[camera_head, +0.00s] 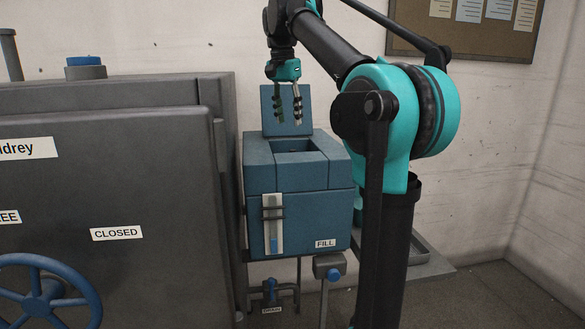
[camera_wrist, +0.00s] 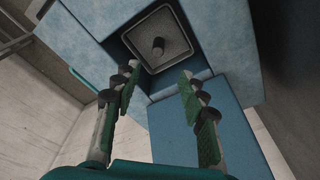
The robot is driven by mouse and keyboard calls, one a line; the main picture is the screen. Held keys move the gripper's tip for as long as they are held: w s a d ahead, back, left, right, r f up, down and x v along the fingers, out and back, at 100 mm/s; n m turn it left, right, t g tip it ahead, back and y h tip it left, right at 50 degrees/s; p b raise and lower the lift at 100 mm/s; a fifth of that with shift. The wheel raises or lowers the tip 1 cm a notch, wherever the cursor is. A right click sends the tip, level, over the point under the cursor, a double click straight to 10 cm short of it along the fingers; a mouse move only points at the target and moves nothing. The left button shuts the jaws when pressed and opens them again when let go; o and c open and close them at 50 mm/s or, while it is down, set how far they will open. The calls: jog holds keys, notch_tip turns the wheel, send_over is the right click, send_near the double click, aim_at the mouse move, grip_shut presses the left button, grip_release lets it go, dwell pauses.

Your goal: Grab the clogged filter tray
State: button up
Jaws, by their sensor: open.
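The filter tray (camera_wrist: 172,30) shows in the wrist view as a square grey tray with a pale rim and a dark upright knob (camera_wrist: 158,46) at its middle. It sits inside the square opening of the blue box (camera_head: 300,220). In the head view the box walls hide the tray. My gripper (camera_head: 288,119) is open and empty above the box, in front of its raised lid (camera_head: 268,125). In the wrist view my gripper's fingers (camera_wrist: 158,77) are spread apart, with the knob beyond the gap between them and not touched.
A large grey machine (camera_head: 110,190) with a blue handwheel (camera_head: 40,295) and a "CLOSED" label stands close on the left. A "FILL" label (camera_head: 325,243) is on the box front. A pinboard (camera_head: 470,30) hangs on the back wall. The floor at the right is clear.

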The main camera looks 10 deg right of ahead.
send_over(293, 150)
jog(key=f, duration=0.5)
jog(key=shift+a+f, duration=0.25)
jog(key=shift+a, duration=0.15)
jog(key=shift+w+d+f, duration=0.1)
jog(key=shift+d+f, duration=0.1)
jog(key=shift+f, duration=1.25)
jog(key=shift+w+d+f, duration=0.1)
jog(key=shift+d+f, duration=0.1)
jog(key=shift+f, duration=1.25)
grip_shut()
